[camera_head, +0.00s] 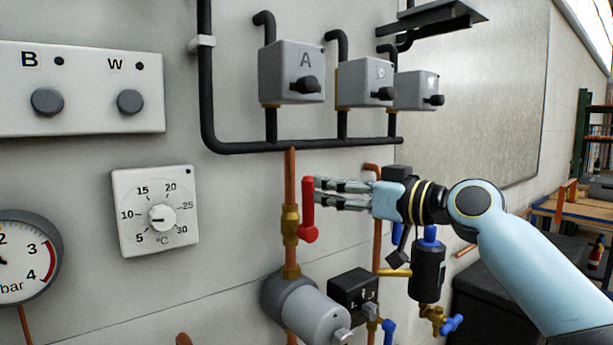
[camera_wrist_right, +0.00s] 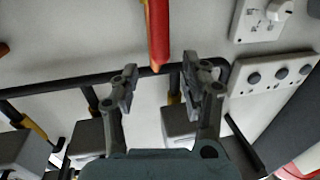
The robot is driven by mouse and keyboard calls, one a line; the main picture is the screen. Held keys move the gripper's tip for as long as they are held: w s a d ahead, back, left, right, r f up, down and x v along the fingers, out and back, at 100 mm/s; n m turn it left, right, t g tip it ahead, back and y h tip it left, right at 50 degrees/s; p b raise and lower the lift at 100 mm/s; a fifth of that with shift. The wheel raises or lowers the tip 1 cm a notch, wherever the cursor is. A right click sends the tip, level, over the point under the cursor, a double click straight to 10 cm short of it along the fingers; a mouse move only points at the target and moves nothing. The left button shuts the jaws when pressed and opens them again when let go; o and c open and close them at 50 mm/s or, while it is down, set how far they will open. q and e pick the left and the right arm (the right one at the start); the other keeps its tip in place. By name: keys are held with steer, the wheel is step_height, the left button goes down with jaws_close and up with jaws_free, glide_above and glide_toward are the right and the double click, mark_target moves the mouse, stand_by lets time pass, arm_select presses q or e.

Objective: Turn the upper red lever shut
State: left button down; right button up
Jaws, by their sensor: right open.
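The red lever (camera_head: 308,205) sits on a brass valve (camera_head: 290,225) in a vertical copper pipe. Its handle stands upright, parallel to the pipe, with the round pivot at its lower end. My right gripper (camera_head: 318,191) points left, its fingertips just right of the handle. In the right wrist view the red lever (camera_wrist_right: 158,32) reaches down from the top edge, its end between the two open fingers of my right gripper (camera_wrist_right: 161,78). I see no finger clearly touching it. My left gripper is not in view.
A grey pump (camera_head: 312,312) is below the valve. Black pipework (camera_head: 300,146) with several grey boxes, including box A (camera_head: 292,68), runs above. A thermostat dial (camera_head: 157,212) is on the wall at left. A black cylinder (camera_head: 427,270) hangs below my right wrist.

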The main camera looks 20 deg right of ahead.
mark_target(306, 185)
steer(key=p+x, duration=0.1)
steer(key=x, duration=0.4)
steer(key=shift+w+a+r, duration=0.1)
steer(key=shift+w+a, duration=0.1)
steer(key=shift+w, duration=0.05)
steer(key=shift+w+a, duration=0.2)
steer(key=shift+w, duration=0.2)
steer(key=shift+s, duration=0.1)
steer(key=shift+c, duration=0.4)
jaws_close()
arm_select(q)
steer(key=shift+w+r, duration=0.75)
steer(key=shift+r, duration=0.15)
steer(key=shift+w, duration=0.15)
arm_select(e)
steer(key=shift+w+a+f, duration=0.15)
steer(key=shift+w+f, duration=0.1)
steer(key=shift+f, duration=0.05)
